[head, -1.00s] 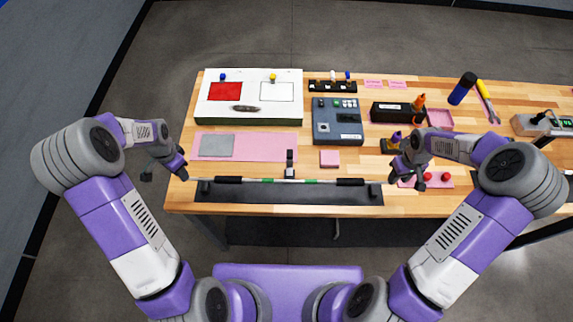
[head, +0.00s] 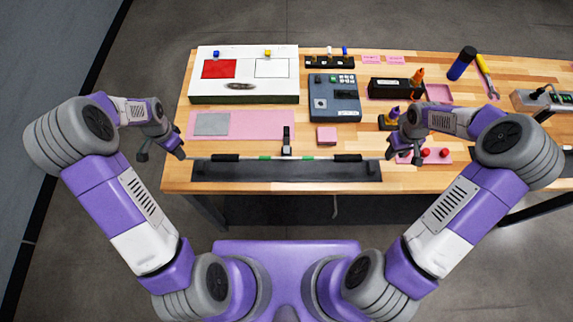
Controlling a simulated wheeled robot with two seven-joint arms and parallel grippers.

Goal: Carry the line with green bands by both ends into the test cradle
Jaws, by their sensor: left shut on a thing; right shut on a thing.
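The line with green bands (head: 286,158) is a thin straight rod with black sleeves and green bands, lying left to right across the front of the bench in the head view. My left gripper (head: 181,155) is shut at its left end. My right gripper (head: 389,155) is shut at its right end. The line appears level, over the back edge of a long dark tray (head: 286,173) at the bench's front. Its height above the tray cannot be told. Which fixture is the test cradle is not clear. The fingertips are small and partly hidden.
A small black upright fixture (head: 286,138) stands right behind the line's middle. A pink mat (head: 260,125), a pink block (head: 327,136) and a grey control box (head: 334,102) lie farther back. Red knobs on a pink plate (head: 435,158) are near my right gripper.

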